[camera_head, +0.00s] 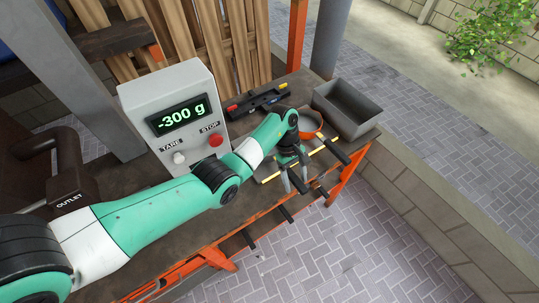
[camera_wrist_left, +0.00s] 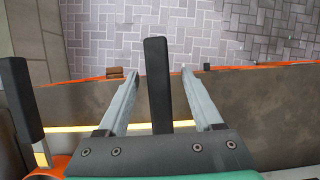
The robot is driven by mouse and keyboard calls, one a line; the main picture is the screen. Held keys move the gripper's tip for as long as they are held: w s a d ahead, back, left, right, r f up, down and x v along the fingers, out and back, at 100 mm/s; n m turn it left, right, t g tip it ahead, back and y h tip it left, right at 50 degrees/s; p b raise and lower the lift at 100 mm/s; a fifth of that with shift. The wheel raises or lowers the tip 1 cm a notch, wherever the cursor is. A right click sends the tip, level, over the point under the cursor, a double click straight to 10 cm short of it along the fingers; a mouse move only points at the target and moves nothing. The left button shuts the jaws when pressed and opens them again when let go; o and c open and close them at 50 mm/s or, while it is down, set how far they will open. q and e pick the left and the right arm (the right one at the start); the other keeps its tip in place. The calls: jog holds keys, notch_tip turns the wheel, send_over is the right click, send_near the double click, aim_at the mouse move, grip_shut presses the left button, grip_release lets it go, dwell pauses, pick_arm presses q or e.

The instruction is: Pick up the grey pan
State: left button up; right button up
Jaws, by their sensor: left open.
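The pan cannot be made out there. My right gripper is not in view.
A grey scale unit (camera_head: 170,105) reading "-300 g" stands on the bench at the left. A black tool (camera_head: 257,102) lies behind my gripper. An orange curved part (camera_head: 311,121) and yellow rods (camera_head: 325,146) with black ends lie beside the pan. Paving lies beyond the bench.

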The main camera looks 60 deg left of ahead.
pick_arm(q)
jog(key=shift+d+f, duration=0.15)
jog(key=shift+f, duration=0.05)
grip_shut()
jog(key=shift+r, duration=0.1)
dwell(1.2)
